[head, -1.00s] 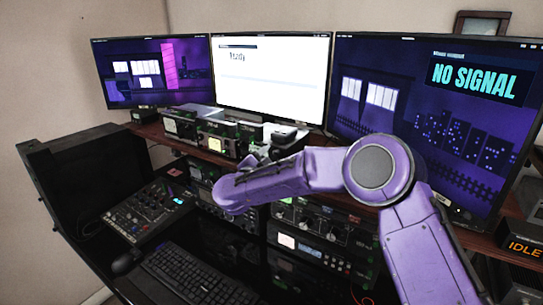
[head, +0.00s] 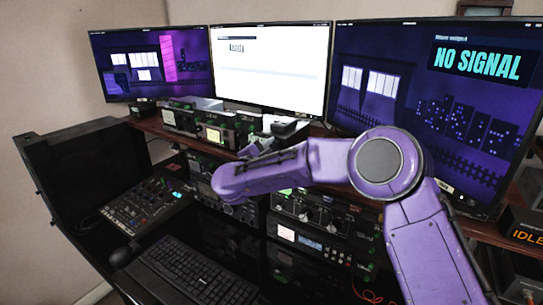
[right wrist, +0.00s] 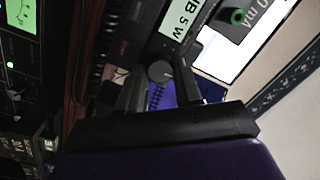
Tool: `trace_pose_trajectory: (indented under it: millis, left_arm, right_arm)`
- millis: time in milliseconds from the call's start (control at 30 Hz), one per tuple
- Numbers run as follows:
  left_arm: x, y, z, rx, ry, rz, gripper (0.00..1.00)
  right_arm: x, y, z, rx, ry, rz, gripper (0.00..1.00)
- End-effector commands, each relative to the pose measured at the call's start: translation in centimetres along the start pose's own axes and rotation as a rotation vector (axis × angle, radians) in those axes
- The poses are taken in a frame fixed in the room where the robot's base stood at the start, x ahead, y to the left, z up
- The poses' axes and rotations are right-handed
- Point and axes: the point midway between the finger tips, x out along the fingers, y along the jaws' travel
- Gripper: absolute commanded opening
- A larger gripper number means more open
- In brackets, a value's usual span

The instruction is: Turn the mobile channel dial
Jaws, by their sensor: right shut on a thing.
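A small round grey knob (right wrist: 160,71) shows in the right wrist view, on the face of a dark radio unit. I take it to be the mobile channel dial, but no label on it can be read. My right gripper (right wrist: 161,88) has one finger on each side of this knob and is shut on it. In the head view my right gripper (head: 262,147) is at the shelf front below the white middle screen. It is small there, and the knob cannot be made out. My left gripper is not in view.
Several radio units (head: 215,133) stand on the wooden shelf under three monitors. Rack units (head: 310,240) with more knobs sit below my right arm. A mixer panel (head: 145,205) and a keyboard (head: 190,275) lie on the desk. A label plate (right wrist: 183,18) is close to the fingers.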

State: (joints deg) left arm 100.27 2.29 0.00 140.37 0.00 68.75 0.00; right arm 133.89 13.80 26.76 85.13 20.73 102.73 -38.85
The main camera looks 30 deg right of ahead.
Motion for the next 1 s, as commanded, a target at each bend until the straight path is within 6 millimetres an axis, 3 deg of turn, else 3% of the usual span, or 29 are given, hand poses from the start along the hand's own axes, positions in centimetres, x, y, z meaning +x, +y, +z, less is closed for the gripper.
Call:
trace_pose_trajectory:
  millis: [100, 400, 1000]
  left_arm:
    - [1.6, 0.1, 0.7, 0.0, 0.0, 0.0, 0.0]
    - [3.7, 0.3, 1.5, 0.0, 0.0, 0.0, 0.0]
    - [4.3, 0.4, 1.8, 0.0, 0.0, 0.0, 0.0]
  right_arm:
    - [0.0, 0.5, 0.4, 0.08, 0.005, -0.006, 0.04]
    - [0.0, 0.3, 0.3, 0.25, 0.014, -0.015, 0.04]
    - [0.0, 0.1, 0.1, 0.327, 0.019, -0.018, 0.04]
